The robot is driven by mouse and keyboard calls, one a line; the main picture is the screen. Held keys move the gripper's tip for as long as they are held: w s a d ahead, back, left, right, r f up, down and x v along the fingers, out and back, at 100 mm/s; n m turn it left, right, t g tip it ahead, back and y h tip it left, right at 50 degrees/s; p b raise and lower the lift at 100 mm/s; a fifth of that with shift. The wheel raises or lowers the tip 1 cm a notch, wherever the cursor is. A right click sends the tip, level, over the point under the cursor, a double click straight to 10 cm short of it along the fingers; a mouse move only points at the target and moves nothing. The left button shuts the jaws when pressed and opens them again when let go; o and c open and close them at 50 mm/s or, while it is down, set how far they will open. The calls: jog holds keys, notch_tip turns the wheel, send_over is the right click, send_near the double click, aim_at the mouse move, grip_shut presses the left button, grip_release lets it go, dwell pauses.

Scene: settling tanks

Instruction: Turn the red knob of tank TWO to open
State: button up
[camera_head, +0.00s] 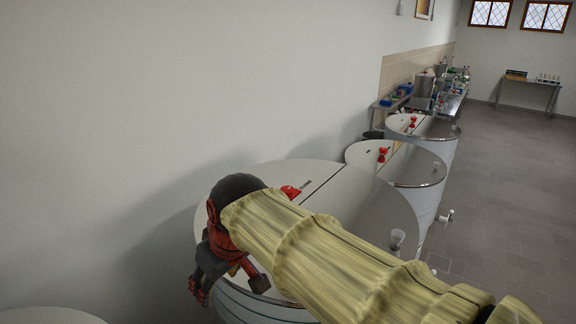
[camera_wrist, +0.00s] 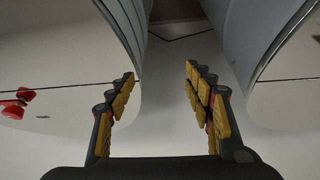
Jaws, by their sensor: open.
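Several white round tanks stand in a row along the wall. The nearest large tank (camera_head: 335,178) has a red knob (camera_head: 290,191) on its lid, partly hidden by my arm. The tanks behind it carry a red knob (camera_head: 382,154) and another red knob (camera_head: 412,122). Lid labels are too small to read, so I cannot tell which tank is TWO. My gripper (camera_head: 231,290) hangs at the near tank's left side. In the wrist view my gripper (camera_wrist: 160,76) is open and empty over the gap between two tanks. A red knob (camera_wrist: 16,102) lies left of it, apart from the fingers.
Another tank top (camera_head: 50,316) shows at the bottom left. The wall (camera_head: 190,80) runs close behind the tanks. A cluttered bench (camera_head: 440,95) stands farther back, and a small table (camera_head: 530,82) is by the far wall. Open tiled floor (camera_head: 500,190) lies to the right.

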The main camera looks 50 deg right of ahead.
jog(key=w+d+r+p, duration=0.3)
jog(key=w+d+r, duration=0.1)
jog(key=d+r, duration=0.15)
jog(key=p, duration=0.2)
send_near(288, 189)
jog(key=f, duration=0.2)
jog(key=shift+n+y, duration=0.3)
jog(key=shift+n, duration=0.1)
jog(key=shift+w+p+x, duration=0.2)
jog(key=shift+p+x, duration=0.05)
jog(key=shift+x, duration=1.5)
jog(key=shift+w+p+x, duration=0.15)
jog(key=shift+p+x, duration=0.05)
jog(key=shift+x, duration=1.55)
jog(key=shift+d+r, duration=0.15)
jog(key=shift+r, duration=0.05)
jog(key=c, duration=0.4)
jog(key=c, duration=0.7)
jog(key=shift+c, duration=0.2)
